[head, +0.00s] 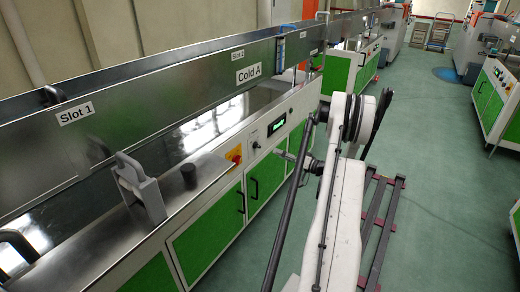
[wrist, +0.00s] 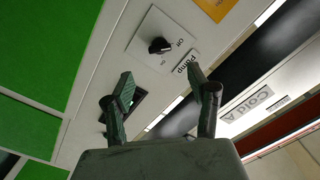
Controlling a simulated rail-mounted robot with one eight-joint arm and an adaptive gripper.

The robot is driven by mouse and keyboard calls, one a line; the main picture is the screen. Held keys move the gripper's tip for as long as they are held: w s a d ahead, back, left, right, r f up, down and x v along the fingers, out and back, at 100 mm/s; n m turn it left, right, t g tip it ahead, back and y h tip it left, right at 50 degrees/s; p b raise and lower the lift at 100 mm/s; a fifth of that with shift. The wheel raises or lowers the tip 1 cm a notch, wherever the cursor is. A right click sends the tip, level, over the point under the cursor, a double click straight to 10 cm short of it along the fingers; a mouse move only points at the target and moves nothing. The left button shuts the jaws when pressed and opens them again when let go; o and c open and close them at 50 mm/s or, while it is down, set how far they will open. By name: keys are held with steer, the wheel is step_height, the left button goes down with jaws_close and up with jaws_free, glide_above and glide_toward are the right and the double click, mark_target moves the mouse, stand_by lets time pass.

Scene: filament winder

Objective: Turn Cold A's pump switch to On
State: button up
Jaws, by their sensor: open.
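Cold A's pump switch, a small black knob (wrist: 159,45) on a pale plate, is at the upper middle of the wrist view, beside a "Pump" label (wrist: 187,61). "Off" and "On" markings show on the plate; I cannot tell surely which one the knob points to. In the head view the switch (head: 255,145) sits small on the cabinet's front panel. My gripper (wrist: 161,86) is open and empty, its two dark fingers apart and short of the knob, with no visible contact. In the head view my gripper (head: 281,155) is in front of the panel, right of the switch.
Green cabinet doors (head: 208,233) with black handles lie below. The aisle floor (head: 430,180) is open.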

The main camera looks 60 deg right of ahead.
mark_target(259, 147)
steer(key=w+b, duration=0.2)
steer(key=w, duration=0.9)
steer(key=shift+w+a+b, duration=0.1)
steer(key=shift+a+b, duration=0.05)
steer(key=shift+b, duration=0.2)
steer(key=shift+c, duration=0.5)
steer(key=c, duration=1.1)
steer(key=shift+o, duration=0.2)
